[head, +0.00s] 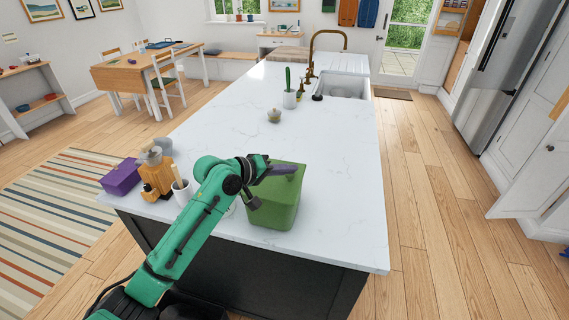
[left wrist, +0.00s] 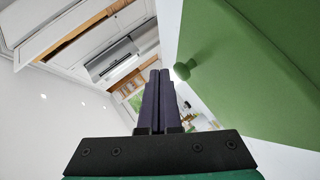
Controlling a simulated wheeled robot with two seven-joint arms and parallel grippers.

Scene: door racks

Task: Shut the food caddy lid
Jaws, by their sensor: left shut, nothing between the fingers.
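The green food caddy (head: 272,215) stands upright near the front edge of the white island. Its lid (head: 291,182) appears to lie across the top, partly hidden by my left gripper; I cannot tell whether it is fully down. My left gripper (head: 290,169) is shut and empty, over the top of the caddy. In the left wrist view the shut fingers (left wrist: 160,76) point past a round green knob (left wrist: 186,69), beside the large green caddy surface (left wrist: 250,75). I cannot tell whether they touch it. My right gripper is out of view.
Left of my arm stand a purple box (head: 121,178), a yellow-orange grinder-like item (head: 157,176) and a white pot (head: 182,190). The worktop (head: 345,180) right of the caddy is clear.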

